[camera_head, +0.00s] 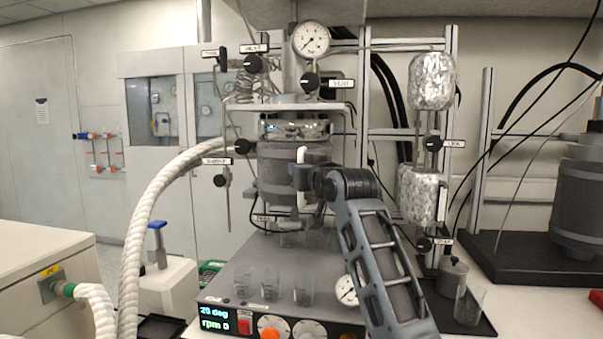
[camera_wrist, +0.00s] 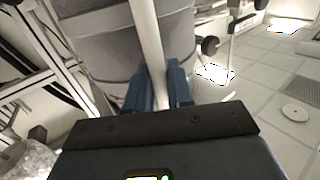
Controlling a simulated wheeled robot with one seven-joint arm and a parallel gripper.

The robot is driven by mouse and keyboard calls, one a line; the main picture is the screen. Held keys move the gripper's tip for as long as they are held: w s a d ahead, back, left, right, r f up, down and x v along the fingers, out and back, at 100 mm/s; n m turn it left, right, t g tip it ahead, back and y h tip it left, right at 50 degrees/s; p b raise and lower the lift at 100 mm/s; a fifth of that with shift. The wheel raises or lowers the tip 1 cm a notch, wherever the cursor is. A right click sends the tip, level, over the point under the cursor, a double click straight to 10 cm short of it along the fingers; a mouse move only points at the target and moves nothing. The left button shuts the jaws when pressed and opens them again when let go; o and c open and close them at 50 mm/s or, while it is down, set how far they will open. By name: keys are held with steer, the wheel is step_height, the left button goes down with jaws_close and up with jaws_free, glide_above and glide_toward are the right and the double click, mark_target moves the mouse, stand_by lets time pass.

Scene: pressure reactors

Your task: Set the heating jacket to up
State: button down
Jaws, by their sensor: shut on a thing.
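The heating jacket (camera_head: 277,163) is a grey banded cylinder in the middle of the reactor in the head view. Its upper rim is just below the shiny vessel top (camera_head: 290,128). The jacket (camera_wrist: 100,45) fills the upper left of the wrist view. A white vertical handle bar (camera_head: 301,155) stands on its front; it also shows in the wrist view (camera_wrist: 148,35). My gripper (camera_head: 303,178) is at the jacket's front, with its blue fingers (camera_wrist: 157,80) on both sides of the bar, shut on it. My arm hides part of the jacket's right side.
The base holds several glass beakers (camera_head: 271,285) and a control panel (camera_head: 265,325) in front. A thick white hose (camera_head: 140,230) passes at left. Labelled black knobs (camera_head: 220,180) and foil-wrapped vessels (camera_head: 431,82) flank the reactor. Another reactor (camera_head: 582,195) stands at far right.

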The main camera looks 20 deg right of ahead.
steer(key=shift+r, duration=0.5)
steer(key=c, duration=1.4)
jaws_free()
steer(key=shift+o, duration=1.2)
steer(key=shift+f, duration=0.2)
steer(key=s+b, duration=0.1)
steer(key=s, duration=0.6)
steer(key=shift+s+d+b, duration=0.3)
steer(key=shift+s+b, duration=0.1)
